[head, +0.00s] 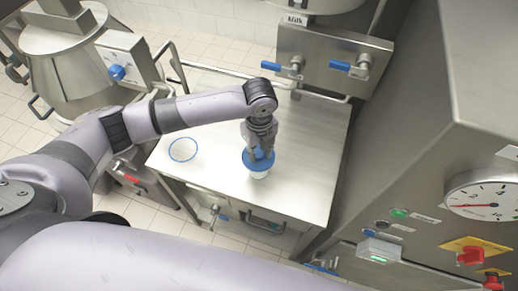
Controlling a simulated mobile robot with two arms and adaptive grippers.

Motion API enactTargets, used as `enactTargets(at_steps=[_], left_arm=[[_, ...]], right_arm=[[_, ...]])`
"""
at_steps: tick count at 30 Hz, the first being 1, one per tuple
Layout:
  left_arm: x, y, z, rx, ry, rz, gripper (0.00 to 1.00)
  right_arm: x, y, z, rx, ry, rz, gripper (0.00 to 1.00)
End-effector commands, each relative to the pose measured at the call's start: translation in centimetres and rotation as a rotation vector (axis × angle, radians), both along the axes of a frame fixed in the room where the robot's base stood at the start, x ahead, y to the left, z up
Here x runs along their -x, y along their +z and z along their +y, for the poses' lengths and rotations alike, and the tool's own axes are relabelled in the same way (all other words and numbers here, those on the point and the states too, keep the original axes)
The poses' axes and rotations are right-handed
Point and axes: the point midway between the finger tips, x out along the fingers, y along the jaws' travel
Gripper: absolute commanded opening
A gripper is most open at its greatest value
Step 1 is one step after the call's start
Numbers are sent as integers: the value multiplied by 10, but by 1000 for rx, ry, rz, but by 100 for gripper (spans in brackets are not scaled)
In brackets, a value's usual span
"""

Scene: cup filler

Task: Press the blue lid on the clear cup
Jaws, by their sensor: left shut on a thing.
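The blue lid (260,165) sits at the top of the cup (258,175), whose pale lower part shows just beneath it. The cup stands on the steel table near the middle of the view. My left gripper (258,155) points down from above and is shut on the blue lid. The gripper hides part of the lid, and I cannot tell whether the lid is fully seated on the rim. My right gripper is not in view.
A blue ring mark (183,149) lies on the steel table (300,185) to the left. Blue-handled taps (350,68) stand at the back under a "Milk" label. A steel machine (430,140) with a dial (488,200) rises on the right. The table's right part is clear.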

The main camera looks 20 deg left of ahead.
Motion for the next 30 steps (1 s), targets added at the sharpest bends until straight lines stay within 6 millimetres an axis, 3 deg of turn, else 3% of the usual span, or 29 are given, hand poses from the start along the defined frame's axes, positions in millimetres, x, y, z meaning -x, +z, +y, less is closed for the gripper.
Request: enactTargets(at_steps=[6, 7, 17, 26, 30], left_arm=[[0, 0, 0, 0, 0, 0, 11], [0, 0, 0, 0, 0, 0, 27], [0, 1, 0, 0, 0, 0, 49], [0, 1, 0, -1, 0, -1, 49], [-1, 13, 0, 1, 0, -2, 49]], right_arm=[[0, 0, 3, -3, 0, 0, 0], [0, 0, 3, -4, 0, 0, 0], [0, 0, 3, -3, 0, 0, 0], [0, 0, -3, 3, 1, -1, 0], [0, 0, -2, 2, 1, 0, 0]])
